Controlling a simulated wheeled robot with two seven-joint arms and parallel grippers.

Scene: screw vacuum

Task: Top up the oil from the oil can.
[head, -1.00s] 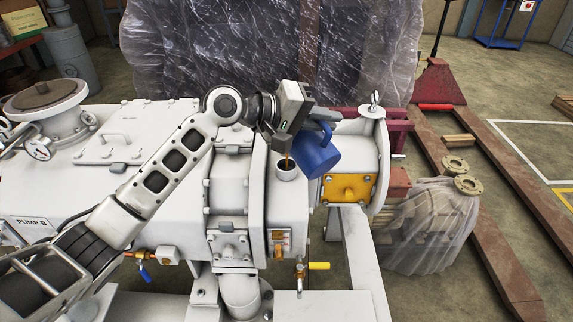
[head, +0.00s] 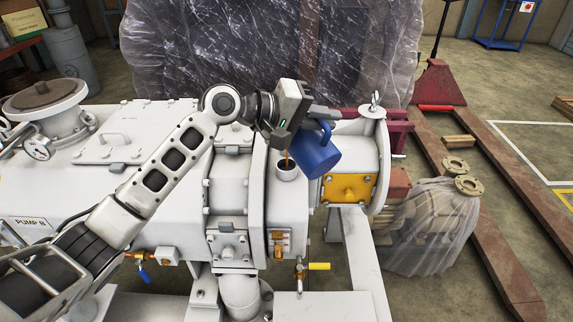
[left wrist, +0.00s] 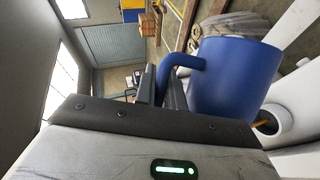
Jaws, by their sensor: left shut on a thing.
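The blue oil can (head: 316,152) is tilted above the white pump, its spout end toward the oil filler neck (head: 286,172). A thin amber stream of oil (head: 287,156) falls from it into the neck's opening. My left gripper (head: 312,117) is shut on the can's handle. In the left wrist view, the can (left wrist: 232,80) fills the right side, its handle between the fingers (left wrist: 160,88). The filler neck (left wrist: 272,120) shows below it with a bit of the oil stream. The can's inside is hidden. My right gripper is not in view.
The white pump body (head: 120,170) spans the left and middle. A yellow-orange plate (head: 349,187) and a yellow-handled valve (head: 318,266) sit near the neck. A plastic-wrapped machine (head: 260,50) stands behind. Wrapped parts (head: 435,230) and a red pallet jack (head: 436,85) are at right.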

